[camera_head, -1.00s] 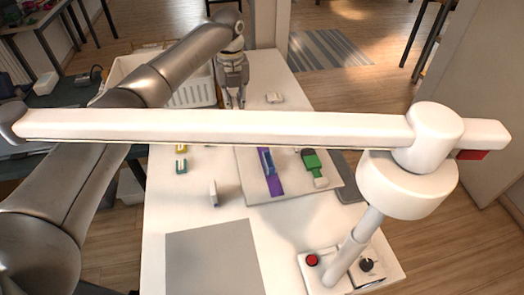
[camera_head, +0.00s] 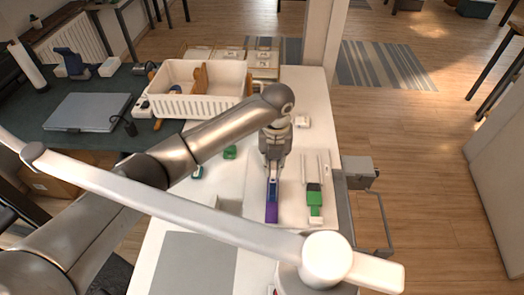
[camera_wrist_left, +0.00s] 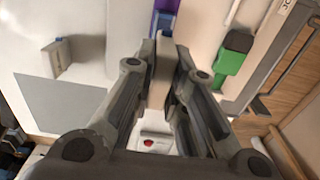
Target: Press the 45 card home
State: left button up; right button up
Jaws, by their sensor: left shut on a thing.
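My left gripper (camera_head: 274,160) points down over the white board (camera_head: 293,213), at the far end of a blue and purple strip (camera_head: 271,212). In the left wrist view its fingers are shut on a pale, narrow block (camera_wrist_left: 159,82); no number is readable on it. The strip's purple and blue end (camera_wrist_left: 164,20) lies just beyond the fingertips; I cannot tell whether the block touches it. A green and black piece (camera_head: 315,198) sits on the board to the right, also in the left wrist view (camera_wrist_left: 231,61). My right gripper is out of view.
A white lamp arm (camera_head: 180,204) crosses the front of the head view. A white basket (camera_head: 197,107) stands behind on the left. A grey mat (camera_head: 192,264) lies at the front. A small upright bracket (camera_wrist_left: 64,57) stands left of the strip in the wrist view.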

pick_arm(q)
jog(key=shift+s+d+f, duration=0.1)
jog(key=shift+s+d, duration=0.05)
jog(key=shift+f+b, duration=0.4)
jog(key=shift+b, duration=0.15)
notch_tip(320, 180, down, 3)
jog(key=b, duration=0.3)
jog(key=shift+f, duration=0.15)
jog(key=shift+f+b, duration=0.5)
jog(key=shift+f, duration=0.8)
jog(key=shift+f, duration=0.2)
jog(key=o, duration=0.8)
jog(key=shift+o, duration=0.3)
